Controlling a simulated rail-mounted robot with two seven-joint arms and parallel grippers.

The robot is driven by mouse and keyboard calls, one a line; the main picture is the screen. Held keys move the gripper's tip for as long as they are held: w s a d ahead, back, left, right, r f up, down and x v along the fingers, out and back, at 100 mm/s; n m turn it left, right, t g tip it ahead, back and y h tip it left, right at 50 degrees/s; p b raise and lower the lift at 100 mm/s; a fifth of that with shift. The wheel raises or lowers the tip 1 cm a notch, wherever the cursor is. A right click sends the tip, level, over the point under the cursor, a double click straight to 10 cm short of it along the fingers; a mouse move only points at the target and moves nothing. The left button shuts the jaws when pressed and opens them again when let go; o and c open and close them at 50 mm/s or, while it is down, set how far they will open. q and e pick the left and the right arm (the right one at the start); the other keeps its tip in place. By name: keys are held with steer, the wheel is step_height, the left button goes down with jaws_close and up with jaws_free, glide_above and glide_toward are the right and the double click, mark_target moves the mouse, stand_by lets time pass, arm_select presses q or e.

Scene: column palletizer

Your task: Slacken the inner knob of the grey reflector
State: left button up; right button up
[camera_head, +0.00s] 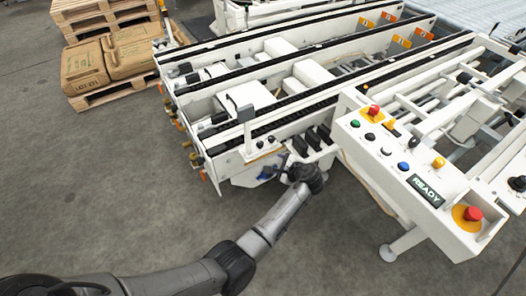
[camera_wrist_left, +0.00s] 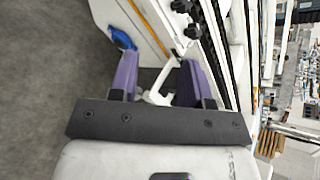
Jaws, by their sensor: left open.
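The grey reflector (camera_head: 246,113) is a small square plate on a white post at the near end of the conveyor in the head view. In the left wrist view two black knobs (camera_wrist_left: 187,18) show at the top, beyond the fingers; I cannot tell for sure which is the inner one. My left gripper (camera_head: 284,168) is low at the conveyor's near end, below and right of the knobs. Its purple fingers (camera_wrist_left: 160,72) are open, with a white bracket visible between them and nothing held. My right gripper is not in view.
A blue part (camera_wrist_left: 122,38) lies beyond the left finger. The white control panel (camera_head: 400,165), with buttons and a READY sign, stands close to the right of my gripper. A pallet (camera_head: 110,93) with sacks is at the upper left. Floor on the left is clear.

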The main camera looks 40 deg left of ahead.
mark_target(261, 144)
arm_select(q)
steer(key=w+a+f+m+b, duration=0.1)
steer(key=a+m+b, duration=0.1)
steer(key=a+m, duration=0.1)
steer(key=w+a+f+m+y+b, duration=0.1)
steer(key=w+a+m+b, duration=0.1)
steer(key=a+m, duration=0.1)
steer(key=w+a+f+m+t+b, duration=0.1)
steer(key=w+a+f+m+b, duration=0.1)
steer(key=a, duration=0.3)
steer(key=shift+a+m+y+b, duration=0.15)
steer(key=shift+m+y+b, duration=0.25)
steer(key=shift+m, duration=0.5)
steer(key=shift+w+a+b, duration=0.25)
steer(key=shift+a+b, duration=0.1)
steer(key=shift+a, duration=0.15)
steer(key=shift+a+f, duration=0.1)
steer(key=shift+a, duration=0.1)
steer(key=c, duration=0.7)
steer(key=shift+o, duration=0.2)
